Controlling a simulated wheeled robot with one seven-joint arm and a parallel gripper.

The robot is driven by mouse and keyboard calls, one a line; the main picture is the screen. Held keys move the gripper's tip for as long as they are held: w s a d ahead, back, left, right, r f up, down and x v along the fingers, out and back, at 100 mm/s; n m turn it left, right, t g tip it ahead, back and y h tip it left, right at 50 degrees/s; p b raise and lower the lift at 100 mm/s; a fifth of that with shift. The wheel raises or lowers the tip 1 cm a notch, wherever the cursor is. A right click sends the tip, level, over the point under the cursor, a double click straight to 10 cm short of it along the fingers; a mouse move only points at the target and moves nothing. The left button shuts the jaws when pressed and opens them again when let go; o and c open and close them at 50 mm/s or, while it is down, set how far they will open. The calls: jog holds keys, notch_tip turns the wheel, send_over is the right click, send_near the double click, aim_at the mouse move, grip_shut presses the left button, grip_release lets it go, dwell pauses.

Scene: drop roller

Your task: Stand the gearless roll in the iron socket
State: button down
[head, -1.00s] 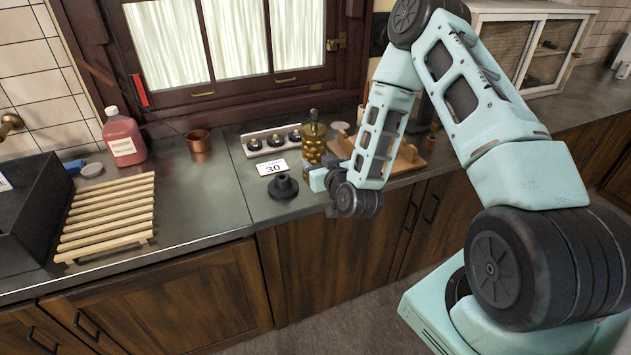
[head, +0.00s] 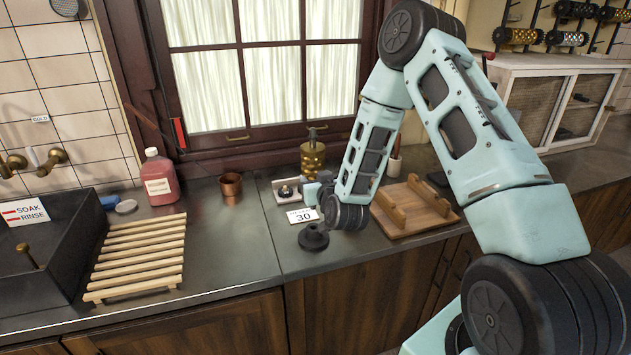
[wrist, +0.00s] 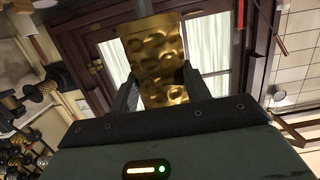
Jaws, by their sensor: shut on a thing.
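A brass roll with a bumpy surface (head: 313,163) is upright in my gripper (head: 315,183), with a thin shaft at its top. In the wrist view the roll (wrist: 157,62) sits between the two dark fingers of my gripper (wrist: 162,92). Its lower end is hidden by the gripper, so I cannot tell whether a gear is there. The black iron socket (head: 313,239), a round base with a raised neck, stands on the counter. In the head view the roll appears above the socket and apart from it.
A card reading 30 (head: 303,215) stands just behind the socket. A partly hidden holder with dark knobs (head: 285,192) is behind it. A wooden cradle tray (head: 425,218) lies right, a copper cup (head: 231,188) and slatted rack (head: 140,255) left. More rolls (head: 567,39) hang at upper right.

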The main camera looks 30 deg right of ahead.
jog(key=shift+f+b, duration=2.8)
jog(key=shift+b, duration=0.15)
jog(key=shift+b, duration=0.7)
jog(key=shift+f+b, duration=1.65)
jog(key=shift+b, duration=0.15)
dwell(0.3)
